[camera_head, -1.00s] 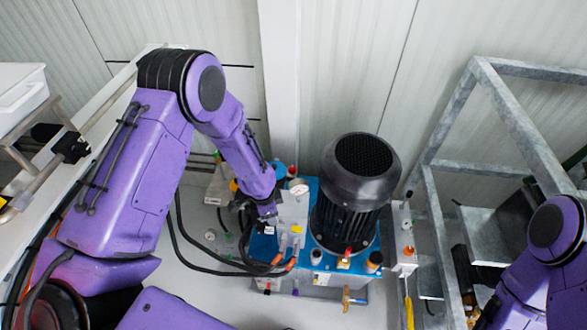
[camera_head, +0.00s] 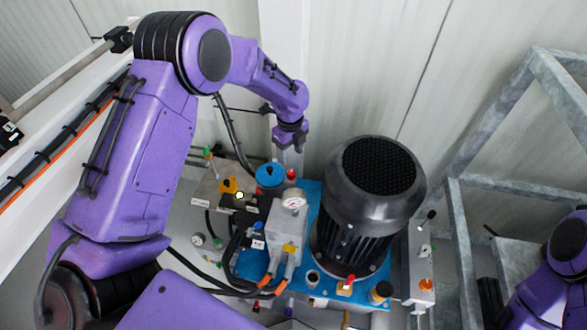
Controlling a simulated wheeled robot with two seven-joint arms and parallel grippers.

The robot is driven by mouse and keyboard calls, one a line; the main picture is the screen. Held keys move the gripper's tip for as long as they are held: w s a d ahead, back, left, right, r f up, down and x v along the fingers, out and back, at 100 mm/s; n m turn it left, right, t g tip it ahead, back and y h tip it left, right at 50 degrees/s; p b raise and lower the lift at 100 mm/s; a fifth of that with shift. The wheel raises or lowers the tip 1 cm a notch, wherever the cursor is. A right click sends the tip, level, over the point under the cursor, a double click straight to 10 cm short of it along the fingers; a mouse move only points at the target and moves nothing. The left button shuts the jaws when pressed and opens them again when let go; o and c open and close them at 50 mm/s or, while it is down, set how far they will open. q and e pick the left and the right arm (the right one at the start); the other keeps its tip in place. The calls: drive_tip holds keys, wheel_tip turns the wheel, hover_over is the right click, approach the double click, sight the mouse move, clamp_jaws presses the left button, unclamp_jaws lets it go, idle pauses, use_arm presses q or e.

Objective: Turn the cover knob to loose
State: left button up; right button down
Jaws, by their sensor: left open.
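The pump unit has a blue base (camera_head: 312,190), a grey block with a white gauge (camera_head: 293,199) and a large black motor (camera_head: 370,200). I cannot tell for sure which part is the cover knob. A red knob (camera_head: 291,174) and a round blue cap (camera_head: 269,174) stand at its back left. My left gripper (camera_head: 290,158) is open and points down just above the red knob, close to the blue cap. Its fingers are small and partly blend with the pale wall post behind. My right arm enters at the right edge, its gripper out of view.
A grey metal frame (camera_head: 480,150) stands at the right. Black hoses with orange ends (camera_head: 265,283) loop in front of the block. A small panel with levers (camera_head: 421,265) stands right of the motor. The ribbed wall is close behind.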

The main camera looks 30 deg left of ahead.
sight(291, 172)
use_arm(q)
wheel_tip(291, 172, down, 9)
drive_tip(key=shift+d+f, duration=0.1)
drive_tip(key=c, duration=1.1)
drive_tip(key=shift+o, duration=0.2)
